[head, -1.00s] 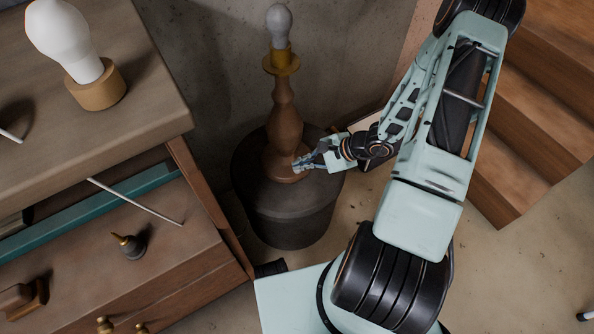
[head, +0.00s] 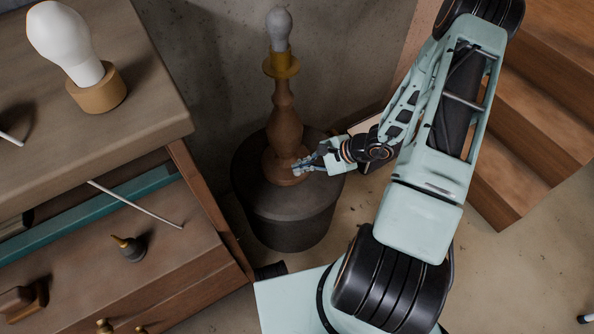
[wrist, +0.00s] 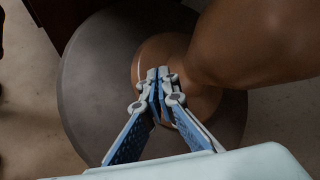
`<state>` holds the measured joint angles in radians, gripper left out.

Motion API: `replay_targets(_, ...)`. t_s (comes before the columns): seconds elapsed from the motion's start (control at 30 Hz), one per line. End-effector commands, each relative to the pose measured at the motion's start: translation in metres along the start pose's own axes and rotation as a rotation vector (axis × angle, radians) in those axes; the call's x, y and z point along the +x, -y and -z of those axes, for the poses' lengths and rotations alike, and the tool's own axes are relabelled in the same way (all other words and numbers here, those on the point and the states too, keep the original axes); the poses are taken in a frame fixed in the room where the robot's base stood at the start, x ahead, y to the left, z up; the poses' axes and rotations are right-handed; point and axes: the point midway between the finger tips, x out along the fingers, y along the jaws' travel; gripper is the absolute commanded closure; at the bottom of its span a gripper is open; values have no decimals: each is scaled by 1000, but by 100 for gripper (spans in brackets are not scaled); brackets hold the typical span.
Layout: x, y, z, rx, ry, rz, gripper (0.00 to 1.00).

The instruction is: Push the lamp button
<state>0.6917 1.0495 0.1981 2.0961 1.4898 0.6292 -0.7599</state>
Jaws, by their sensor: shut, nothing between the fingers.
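A wooden lamp (head: 287,120) with a turned stem, a yellow socket and a bare grey-white bulb stands upright on a round dark stool (head: 290,215). My gripper (head: 297,167) is shut and empty, with its fingertips at the right front of the lamp's round base. In the wrist view, the shut fingertips (wrist: 158,75) lie over the lamp's base (wrist: 150,52), beside its stem (wrist: 250,40). I cannot make out the button; the fingertips may hide it. I cannot tell whether they touch the base. The bulb looks unlit.
A wooden cabinet (head: 190,120) stands at the left. It bears a large white bulb lamp (head: 62,40), and a thin rod (head: 135,204) and a small dark bottle (head: 130,248) lie lower down. Wooden steps (head: 520,150) rise at the right. Bare floor (head: 510,270) lies at the lower right.

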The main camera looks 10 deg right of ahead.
Motion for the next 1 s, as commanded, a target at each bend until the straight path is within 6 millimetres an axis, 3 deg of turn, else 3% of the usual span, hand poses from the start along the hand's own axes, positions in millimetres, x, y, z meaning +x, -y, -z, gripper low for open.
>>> replay_targets(1.0, 6, -5, 5, 0, 0, 0, 100)
